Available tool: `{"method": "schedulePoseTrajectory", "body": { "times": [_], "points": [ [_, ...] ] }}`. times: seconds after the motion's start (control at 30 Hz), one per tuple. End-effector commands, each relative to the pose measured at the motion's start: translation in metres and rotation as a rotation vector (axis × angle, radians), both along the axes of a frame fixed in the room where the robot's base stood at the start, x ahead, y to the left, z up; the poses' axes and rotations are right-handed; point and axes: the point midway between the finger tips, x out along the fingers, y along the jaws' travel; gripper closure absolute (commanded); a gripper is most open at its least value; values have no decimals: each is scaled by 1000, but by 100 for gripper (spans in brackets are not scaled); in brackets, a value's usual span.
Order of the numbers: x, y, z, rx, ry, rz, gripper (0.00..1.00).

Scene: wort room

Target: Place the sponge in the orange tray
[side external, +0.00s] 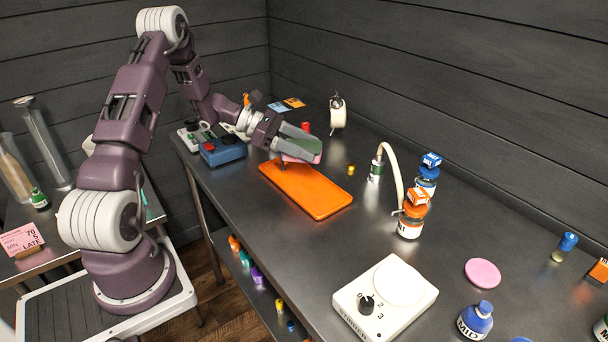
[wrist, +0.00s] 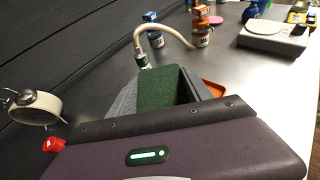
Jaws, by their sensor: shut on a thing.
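My gripper (side external: 311,143) is shut on the sponge (side external: 303,149), which looks green with a pink side. The gripper holds the sponge above the far end of the orange tray (side external: 320,201); the exact height is hard to tell. In the wrist view the green face of the sponge (wrist: 166,102) shows between my two grey fingers. The orange tray is flat and empty where it shows, and lies on the dark metal bench. In the wrist view only a small corner of the tray (wrist: 213,87) shows beyond the right finger; my gripper body hides the rest.
A blue box with a red button (side external: 222,150) stands left of the tray. A green bottle with a curved tube (side external: 376,170) and an orange-labelled bottle (side external: 411,222) stand to the right. A white hotplate (side external: 385,298) is nearer. An alarm clock (side external: 338,111) stands behind.

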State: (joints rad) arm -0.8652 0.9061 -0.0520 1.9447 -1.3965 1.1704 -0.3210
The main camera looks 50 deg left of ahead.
Motion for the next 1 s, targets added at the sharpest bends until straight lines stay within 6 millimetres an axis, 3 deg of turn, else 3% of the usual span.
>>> {"method": "schedulePoseTrajectory", "body": {
  "times": [0.03,0.4,1.0],
  "points": [
    [0,-1,-12,-3,2,-1,79],
    [0,-1,-65,1,1,-3,79],
    [0,-1,-76,0,0,-4,79]
  ]
}}
